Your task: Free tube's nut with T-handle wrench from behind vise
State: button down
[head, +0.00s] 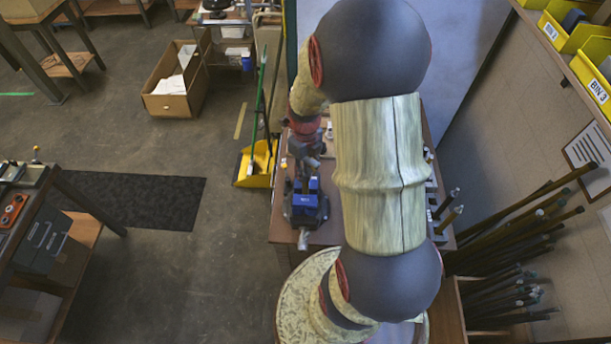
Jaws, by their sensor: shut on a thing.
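The blue vise (305,207) stands on the brown workbench (283,229), left of my large arm links. My gripper (309,161) is small in the view, just beyond the vise and pointing down toward it. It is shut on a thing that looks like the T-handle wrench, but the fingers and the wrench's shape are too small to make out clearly. The tube and its nut cannot be told apart at the vise. My arm hides much of the bench's middle.
Dark tools stand along the bench's right side (446,204). Several long rods (510,250) lean at the right, below yellow bins (590,70). A yellow dustpan (257,165) with a broom is left of the bench. The floor further left is open, with a black mat (140,199).

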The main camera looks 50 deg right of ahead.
jog(key=n, duration=0.3)
jog(key=shift+n, duration=0.3)
dwell(0.3)
jog(key=shift+n, duration=1.7)
jog(key=shift+n, duration=1.7)
